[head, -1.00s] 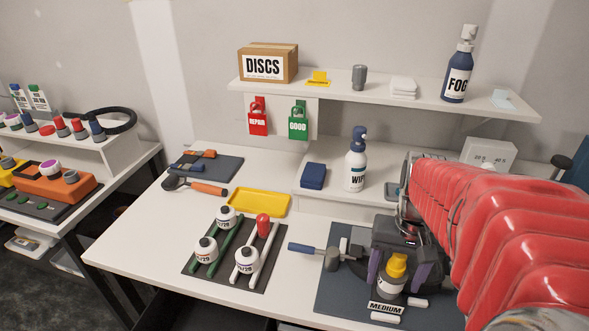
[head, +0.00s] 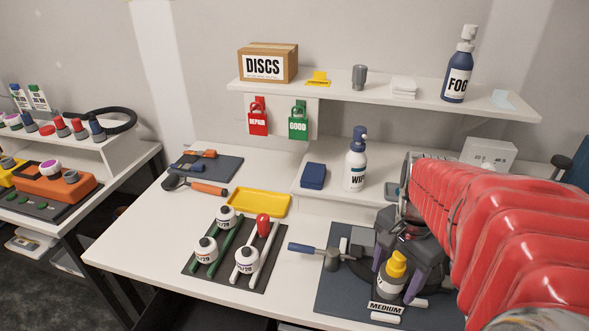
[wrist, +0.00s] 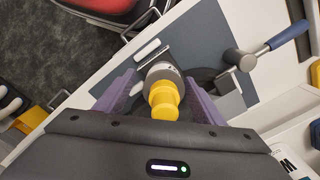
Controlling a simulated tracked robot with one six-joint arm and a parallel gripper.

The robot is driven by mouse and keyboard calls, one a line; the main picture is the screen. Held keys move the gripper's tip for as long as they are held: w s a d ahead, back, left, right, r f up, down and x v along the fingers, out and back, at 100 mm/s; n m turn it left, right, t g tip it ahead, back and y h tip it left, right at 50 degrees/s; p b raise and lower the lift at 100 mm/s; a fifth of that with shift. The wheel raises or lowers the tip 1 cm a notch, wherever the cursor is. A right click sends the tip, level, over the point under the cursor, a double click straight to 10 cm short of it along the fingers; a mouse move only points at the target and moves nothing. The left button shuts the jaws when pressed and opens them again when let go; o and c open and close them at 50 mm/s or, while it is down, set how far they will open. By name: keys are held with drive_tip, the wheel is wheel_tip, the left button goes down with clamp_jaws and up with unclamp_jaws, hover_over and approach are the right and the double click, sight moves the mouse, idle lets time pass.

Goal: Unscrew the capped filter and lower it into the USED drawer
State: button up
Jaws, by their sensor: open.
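A pale cylinder with a stepped yellow cap (head: 396,264), which looks like the capped filter, stands on the dark mat behind a MEDIUM label (head: 386,308). Its yellow cap also shows in the wrist view (wrist: 165,100), above a pale grey body. My gripper (head: 394,278) is open, with one purple finger on each side of the cylinder. In the wrist view my gripper (wrist: 161,98) shows gaps beside the yellow cap; contact lower down cannot be judged. No drawer marked USED can be read in either view.
A dark rack (head: 262,282) holds several white round pieces and a red-topped one. A yellow tray (head: 259,203) lies behind it. A raised shelf with a WIPE bottle (head: 356,165) stands behind. A red-lined container (wrist: 106,6) shows beyond the bench edge.

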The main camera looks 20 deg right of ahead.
drive_tip(key=m, duration=0.6)
drive_tip(key=shift+c, duration=0.4)
drive_tip(key=c, duration=1.2)
drive_tip(key=shift+o, duration=0.2)
drive_tip(key=shift+o, duration=0.3)
drive_tip(key=n, duration=0.4)
drive_tip(key=shift+n, duration=0.3)
drive_tip(key=shift+r, duration=0.1)
drive_tip(key=shift+c, duration=0.2)
drive_tip(key=shift+r, duration=0.55)
drive_tip(key=shift+r, duration=0.35)
